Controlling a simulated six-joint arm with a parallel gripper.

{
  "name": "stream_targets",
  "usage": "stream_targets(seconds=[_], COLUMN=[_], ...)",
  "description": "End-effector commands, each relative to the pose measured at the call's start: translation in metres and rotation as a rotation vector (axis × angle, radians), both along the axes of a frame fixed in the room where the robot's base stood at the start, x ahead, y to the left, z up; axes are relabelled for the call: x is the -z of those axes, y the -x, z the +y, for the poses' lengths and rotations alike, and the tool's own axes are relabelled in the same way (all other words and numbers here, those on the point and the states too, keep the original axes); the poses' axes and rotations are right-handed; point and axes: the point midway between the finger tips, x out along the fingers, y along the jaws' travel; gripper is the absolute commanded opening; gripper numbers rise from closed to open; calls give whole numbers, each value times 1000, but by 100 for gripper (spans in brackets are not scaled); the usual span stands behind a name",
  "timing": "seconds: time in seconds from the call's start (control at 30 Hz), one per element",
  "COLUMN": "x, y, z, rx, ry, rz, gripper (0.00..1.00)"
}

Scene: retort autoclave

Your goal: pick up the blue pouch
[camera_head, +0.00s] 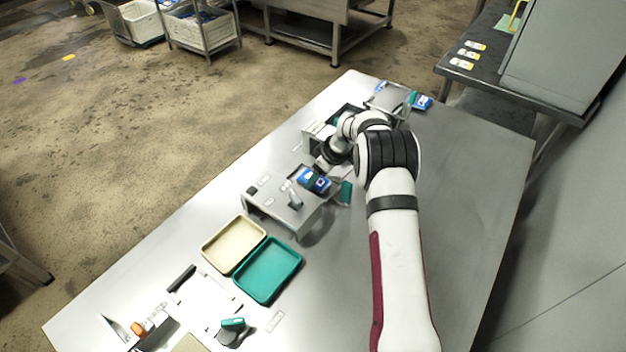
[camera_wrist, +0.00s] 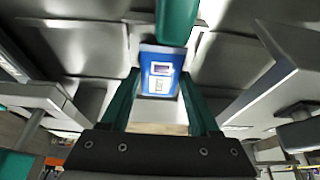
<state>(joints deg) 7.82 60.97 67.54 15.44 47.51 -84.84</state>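A blue pouch (camera_head: 313,180) with a pale label shows at the back edge of a grey metal stand (camera_head: 272,199), just below my dark wrist. In the wrist view a blue pouch (camera_wrist: 161,72) with a white label lies ahead, between the tips of the two teal fingers of my gripper (camera_wrist: 160,76). The fingers stand wide apart, one on each side of it, and I see no clear contact. My fingertips are mostly hidden behind my wrist in the head view. Another blue item (camera_head: 422,102) is at the far end of the table.
A cream tray (camera_head: 206,250) and a teal tray (camera_head: 240,290) lie nearer on the steel table (camera_head: 470,170). A teal piece (camera_head: 346,192) is beside the stand, and another teal piece (camera_wrist: 177,22) is close in the wrist view. The table's right side is clear.

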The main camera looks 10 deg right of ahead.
Motion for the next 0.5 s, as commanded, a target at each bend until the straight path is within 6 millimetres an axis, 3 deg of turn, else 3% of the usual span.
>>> stream_targets(seconds=[0.03,0.3,0.5], x=[0,0,-1], y=[0,0,0], z=[0,0,0], rx=[0,0,0], ry=[0,0,0], rz=[0,0,0], gripper=[51,6,6])
